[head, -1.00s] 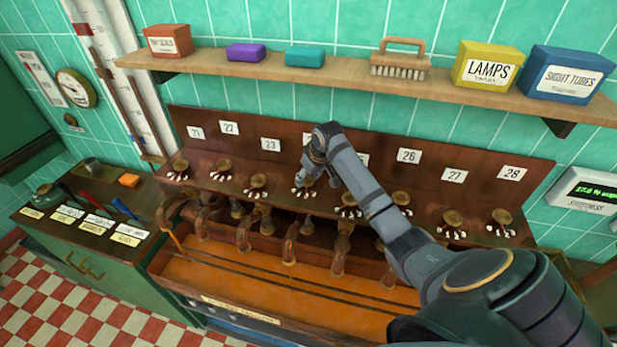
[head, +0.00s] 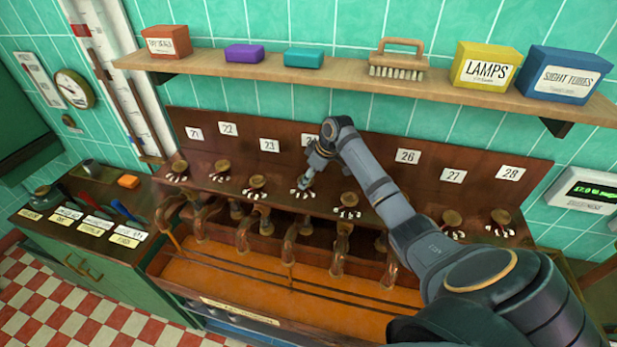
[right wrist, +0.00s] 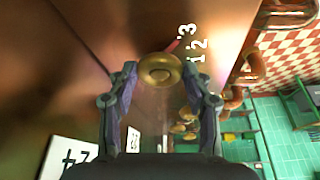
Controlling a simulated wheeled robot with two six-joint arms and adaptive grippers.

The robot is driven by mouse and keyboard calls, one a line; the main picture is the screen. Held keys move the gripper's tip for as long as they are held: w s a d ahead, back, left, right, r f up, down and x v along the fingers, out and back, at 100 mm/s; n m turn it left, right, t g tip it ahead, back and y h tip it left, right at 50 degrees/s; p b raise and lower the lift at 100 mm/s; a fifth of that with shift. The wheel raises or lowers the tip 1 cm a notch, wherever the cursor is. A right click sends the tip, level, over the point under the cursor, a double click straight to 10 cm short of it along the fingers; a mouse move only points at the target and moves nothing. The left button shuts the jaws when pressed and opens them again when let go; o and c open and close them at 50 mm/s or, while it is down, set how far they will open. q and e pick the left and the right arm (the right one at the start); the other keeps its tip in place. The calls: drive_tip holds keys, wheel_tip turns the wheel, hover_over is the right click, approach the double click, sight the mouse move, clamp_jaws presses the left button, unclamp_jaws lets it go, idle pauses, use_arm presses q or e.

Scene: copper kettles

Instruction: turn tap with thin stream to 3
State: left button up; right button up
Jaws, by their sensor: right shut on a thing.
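My right gripper (head: 307,182) reaches down to a tap knob in the row below the number plates. In the right wrist view the round brass knob (right wrist: 160,70) sits between its two fingers (right wrist: 160,80), which are closed on it. A red pointer (right wrist: 172,46) sticks out from the knob and appears to point at the 3 of the white digits (right wrist: 194,45). A plate reading 24 (right wrist: 68,157) shows nearby. In the head view a thin stream (head: 291,274) falls from a middle spout (head: 290,243). My left gripper is not in view.
Other knobs stand close on both sides, such as one to the left (head: 257,182) and one to the right (head: 348,198). A thicker stream (head: 175,242) runs at the left of the trough (head: 225,272). A shelf (head: 350,72) with boxes and a brush hangs above.

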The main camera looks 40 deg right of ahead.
idle(0.4)
drive_tip(key=o, duration=1.2)
drive_tip(key=shift+c, duration=0.2)
drive_tip(key=v, duration=0.7)
drive_tip(key=shift+r, duration=0.25)
drive_tip(key=shift+s+d, duration=0.1)
